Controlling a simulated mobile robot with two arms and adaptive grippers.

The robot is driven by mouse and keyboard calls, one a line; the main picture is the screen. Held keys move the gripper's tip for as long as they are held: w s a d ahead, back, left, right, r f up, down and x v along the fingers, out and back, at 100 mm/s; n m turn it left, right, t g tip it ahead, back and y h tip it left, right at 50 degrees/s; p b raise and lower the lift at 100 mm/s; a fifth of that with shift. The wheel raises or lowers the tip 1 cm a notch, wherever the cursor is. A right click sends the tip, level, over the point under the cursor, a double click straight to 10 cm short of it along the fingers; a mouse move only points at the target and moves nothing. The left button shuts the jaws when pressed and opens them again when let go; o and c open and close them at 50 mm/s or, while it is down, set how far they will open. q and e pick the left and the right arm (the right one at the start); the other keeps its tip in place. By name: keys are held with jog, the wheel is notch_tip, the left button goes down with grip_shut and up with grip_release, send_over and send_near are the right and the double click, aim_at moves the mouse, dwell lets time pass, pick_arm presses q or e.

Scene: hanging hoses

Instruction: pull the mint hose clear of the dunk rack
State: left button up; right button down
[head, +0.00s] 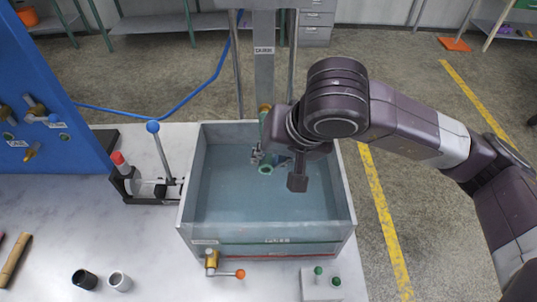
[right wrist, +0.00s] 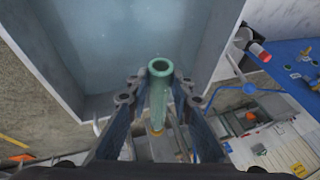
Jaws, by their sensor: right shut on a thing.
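The mint hose shows in the right wrist view (right wrist: 160,95) as a pale green tube with its open round end towards the tank. Its end also shows in the head view (head: 265,170), over the tank's water. My right gripper (right wrist: 159,108) is shut on the hose, with one finger on each side. In the head view, my right gripper (head: 279,168) hangs over the back half of the tank and hides most of the hose. A grey upright post (head: 264,75) with a label, seemingly part of the rack, stands behind the tank. My left gripper is not in view.
The water tank (head: 200,165) has raised walls around my right gripper. A brass valve with an orange knob (head: 225,271) is at its front. A lever with a blue ball (head: 153,127) and a blue panel (head: 45,85) stand left. Open floor lies right.

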jog(key=shift+s+b, duration=0.75)
jog(key=shift+s, duration=1.45)
jog(key=shift+r, duration=0.1)
jog(key=shift+s+r+p, duration=0.3)
jog(key=shift+s+r, duration=1.1)
jog(key=shift+s, duration=0.1)
jog(key=shift+d, duration=0.1)
